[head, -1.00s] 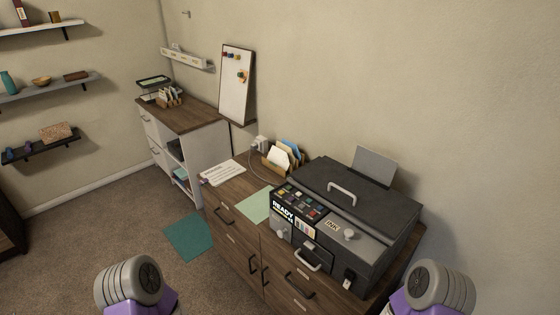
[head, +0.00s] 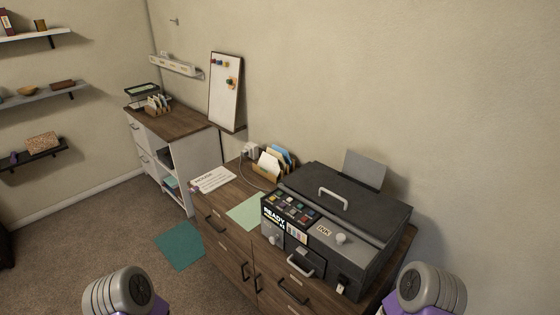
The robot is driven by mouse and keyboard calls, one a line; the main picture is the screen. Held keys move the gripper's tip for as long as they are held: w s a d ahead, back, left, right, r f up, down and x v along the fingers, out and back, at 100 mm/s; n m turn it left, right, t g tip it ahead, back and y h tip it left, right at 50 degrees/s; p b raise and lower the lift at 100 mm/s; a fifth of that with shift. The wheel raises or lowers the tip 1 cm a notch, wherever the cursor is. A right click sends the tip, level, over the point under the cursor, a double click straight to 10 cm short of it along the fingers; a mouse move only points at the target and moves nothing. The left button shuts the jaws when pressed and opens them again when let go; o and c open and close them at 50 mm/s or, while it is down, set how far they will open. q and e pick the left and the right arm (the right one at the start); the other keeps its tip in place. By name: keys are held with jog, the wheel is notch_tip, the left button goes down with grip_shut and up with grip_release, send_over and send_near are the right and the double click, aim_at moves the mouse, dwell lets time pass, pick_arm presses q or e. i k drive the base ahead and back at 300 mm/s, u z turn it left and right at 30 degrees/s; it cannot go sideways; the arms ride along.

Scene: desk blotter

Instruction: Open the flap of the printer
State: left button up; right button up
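The printer (head: 372,233) is a dark grey box on a wooden cabinet, right of centre in the head view. Its top lid is down and has a light handle (head: 334,197). The front has a display reading READY, coloured buttons, an INK label, a knob (head: 340,239) and a front handle (head: 300,267). A grey sheet stands up at its back. I cannot tell which panel is the flap; none stands open. Parts of my two arms show at the bottom edge, left and right of the printer's front. Neither gripper's fingers are in view.
The wooden cabinet (head: 222,237) has drawers with dark handles. A letter holder (head: 269,167), a green sheet (head: 249,211) and a white paper sit left of the printer. A white cabinet (head: 185,146) stands farther left. Carpet is clear at left, with a teal mat (head: 179,246).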

aim_at(314, 258)
jog(key=k, duration=0.5)
jog(key=z, duration=1.2)
jog(key=i, duration=0.95)
jog(key=u, duration=2.55)
